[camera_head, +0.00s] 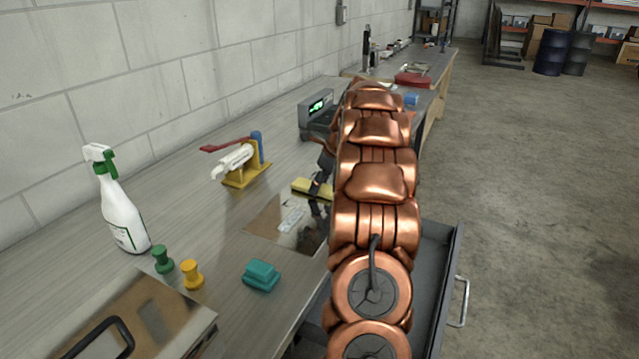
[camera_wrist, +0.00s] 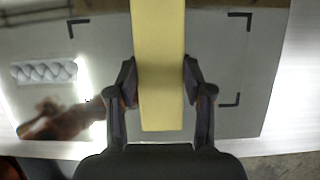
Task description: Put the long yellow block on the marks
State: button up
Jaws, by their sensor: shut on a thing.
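The long yellow block (camera_wrist: 160,60) lies lengthwise up the middle of the wrist view, its far end out of the picture. My gripper (camera_wrist: 160,88) is shut on it, one dark finger on each long side. Below it is a grey shiny plate (camera_wrist: 215,70) with black corner marks (camera_wrist: 240,20). The block is over the area between the marks; I cannot tell whether it touches the plate. In the head view the block (camera_head: 305,187) shows at the far edge of the plate (camera_head: 262,222), and my copper arm hides part of the plate.
A white braided piece (camera_wrist: 43,71) lies at the plate's left in the wrist view. An open drawer (camera_head: 440,260) juts out right.

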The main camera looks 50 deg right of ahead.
jog(key=o, duration=0.8)
jog(key=shift+f, duration=0.15)
jog(key=b+v, duration=0.1)
jog(key=v, duration=1.1)
jog(key=shift+s, duration=0.1)
